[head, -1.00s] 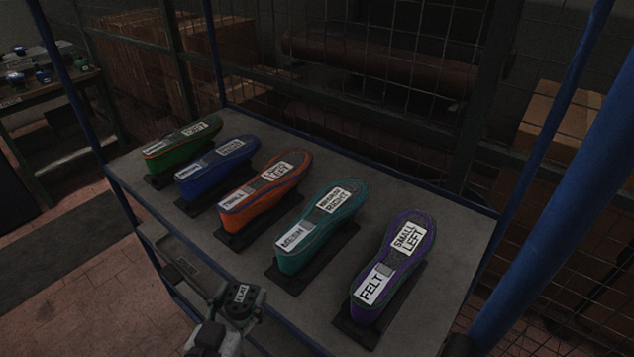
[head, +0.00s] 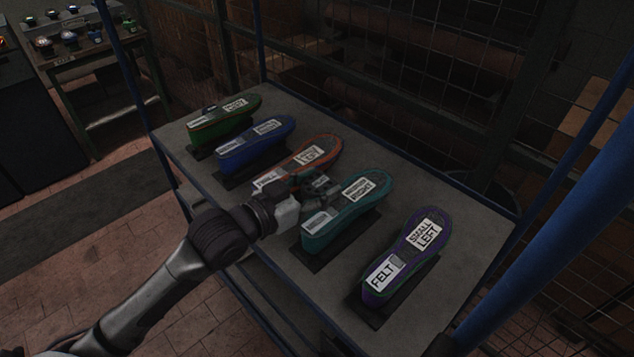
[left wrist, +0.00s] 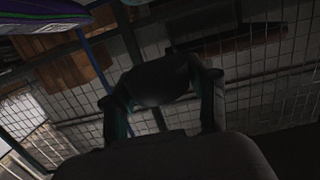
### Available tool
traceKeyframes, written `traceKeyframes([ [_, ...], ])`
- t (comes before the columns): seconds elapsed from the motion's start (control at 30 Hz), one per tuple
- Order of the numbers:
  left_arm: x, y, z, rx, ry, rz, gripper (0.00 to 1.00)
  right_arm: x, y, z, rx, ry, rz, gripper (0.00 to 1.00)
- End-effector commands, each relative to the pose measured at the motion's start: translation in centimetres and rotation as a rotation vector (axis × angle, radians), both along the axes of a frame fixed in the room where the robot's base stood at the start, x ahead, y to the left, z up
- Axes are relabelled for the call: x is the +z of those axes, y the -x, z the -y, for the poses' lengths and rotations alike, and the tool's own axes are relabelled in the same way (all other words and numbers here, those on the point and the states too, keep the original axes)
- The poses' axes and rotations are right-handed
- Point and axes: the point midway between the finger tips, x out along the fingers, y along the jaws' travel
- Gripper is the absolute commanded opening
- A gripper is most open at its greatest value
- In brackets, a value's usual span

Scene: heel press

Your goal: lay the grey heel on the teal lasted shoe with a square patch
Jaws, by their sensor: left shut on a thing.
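The teal lasted shoe (head: 338,232) lies sole up on a dark stand, second from the right in the row. It has two white labels, one reading RIGHT; the patch between them is too dim to make out. My left gripper (head: 312,188) is at the teal shoe's left side, between it and the orange shoe, and seems to be above the shelf. It is shut on a dark heel (head: 320,181) with a small label. In the left wrist view the heel (left wrist: 160,84) is a dark shape between the fingers. My right gripper is not in view.
An orange shoe (head: 318,146), partly hidden by my gripper, a blue shoe (head: 240,153) and a green shoe (head: 222,124) stand to the left. A purple shoe (head: 405,262) stands to the right. Blue posts (head: 540,190) and wire mesh bound the grey shelf (head: 460,235).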

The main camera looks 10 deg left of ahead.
Motion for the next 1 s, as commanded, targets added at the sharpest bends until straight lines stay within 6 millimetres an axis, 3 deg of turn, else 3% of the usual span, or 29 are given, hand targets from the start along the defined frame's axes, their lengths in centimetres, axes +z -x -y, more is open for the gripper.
traceKeyframes([
  [0.47,-4.0,0.1,0.0,0.000,0.002,0.002,0.23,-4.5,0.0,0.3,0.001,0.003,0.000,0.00],
  [1.0,-8.1,0.0,0.0,0.001,0.000,0.001,0.23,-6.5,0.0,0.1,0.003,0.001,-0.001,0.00],
])
